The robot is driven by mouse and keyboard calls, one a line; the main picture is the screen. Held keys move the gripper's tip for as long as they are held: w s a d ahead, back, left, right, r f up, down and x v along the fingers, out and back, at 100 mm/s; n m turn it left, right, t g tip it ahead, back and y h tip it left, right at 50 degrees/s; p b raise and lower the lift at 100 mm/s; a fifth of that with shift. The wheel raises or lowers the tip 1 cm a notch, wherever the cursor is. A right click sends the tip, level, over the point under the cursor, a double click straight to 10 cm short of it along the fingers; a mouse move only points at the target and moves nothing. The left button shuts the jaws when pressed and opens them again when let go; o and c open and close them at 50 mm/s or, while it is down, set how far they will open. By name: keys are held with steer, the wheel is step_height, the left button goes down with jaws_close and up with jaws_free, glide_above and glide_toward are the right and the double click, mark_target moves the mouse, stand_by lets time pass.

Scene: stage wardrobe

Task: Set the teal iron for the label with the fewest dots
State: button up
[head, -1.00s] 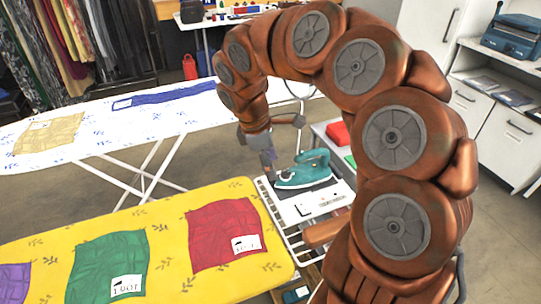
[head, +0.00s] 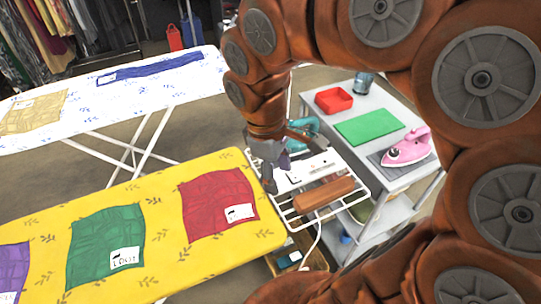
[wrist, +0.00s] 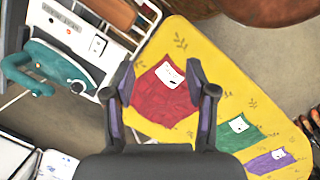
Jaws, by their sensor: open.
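The teal iron (head: 304,126) is on the far part of the white wire rack (head: 285,207) at the yellow board's right end, mostly hidden behind my arm in the head view. The wrist view shows its looped handle and body (wrist: 62,62) at left. My gripper (head: 270,178) is open and empty, above the gap between board and rack; in the wrist view its fingers (wrist: 163,88) frame the red cloth (wrist: 158,98). The red (head: 215,203), green (head: 103,240) and purple (head: 12,272) cloths carry white labels, whose marks are too small to read.
The yellow ironing board (head: 165,185) fills the front left. A white board (head: 100,105) behind holds tan (head: 33,112) and blue (head: 150,68) cloths. At right, a grey trolley (head: 385,178) holds a red tray (head: 333,100), green mat (head: 370,127) and pink iron (head: 408,148). A brown roll (head: 323,193) lies across the rack.

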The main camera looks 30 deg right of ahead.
steer(key=shift+s+a+f+m+y, duration=0.15)
steer(key=shift+s+m, duration=0.55)
steer(key=shift+s, duration=0.65)
steer(key=shift+s+a+f+m+y, duration=0.15)
steer(key=shift+s+m, duration=0.55)
steer(key=shift+s, duration=0.65)
steer(key=shift+s, duration=0.1)
